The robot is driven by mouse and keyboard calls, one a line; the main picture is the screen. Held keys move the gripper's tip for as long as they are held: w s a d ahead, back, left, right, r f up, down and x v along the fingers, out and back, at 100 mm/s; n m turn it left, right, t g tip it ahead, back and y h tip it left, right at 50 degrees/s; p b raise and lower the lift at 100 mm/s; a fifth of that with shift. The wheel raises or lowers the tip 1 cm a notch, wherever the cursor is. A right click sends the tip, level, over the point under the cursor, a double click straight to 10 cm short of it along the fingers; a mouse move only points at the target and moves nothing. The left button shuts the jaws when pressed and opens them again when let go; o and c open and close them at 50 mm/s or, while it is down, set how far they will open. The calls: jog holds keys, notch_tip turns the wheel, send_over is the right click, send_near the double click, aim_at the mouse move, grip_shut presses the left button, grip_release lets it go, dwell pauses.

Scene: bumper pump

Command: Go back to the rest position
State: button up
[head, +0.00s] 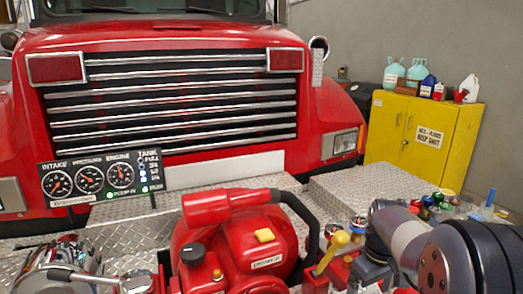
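My arm comes in at the lower right of the head view and bends down beside the red pump (238,250). A grey part at its end, probably my gripper (372,274), sits low near a yellow-handled lever (332,252), to the right of the pump. Its fingertips are not clear, so I cannot tell whether it is open, shut or touching anything. A gauge panel (102,177) with three dials and lit tank lights stands at the left.
A red truck front (170,40) stands behind the diamond-plate bumper (345,190). A yellow cabinet (421,140) with bottles and jugs on top is at the back right. Several small coloured caps (437,200) lie beyond my arm. A chrome fitting (60,262) is at the lower left.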

notch_tip(320, 180, down, 10)
jog(key=shift+f, duration=0.2)
jog(key=shift+r+p, duration=0.1)
jog(key=shift+p, duration=0.2)
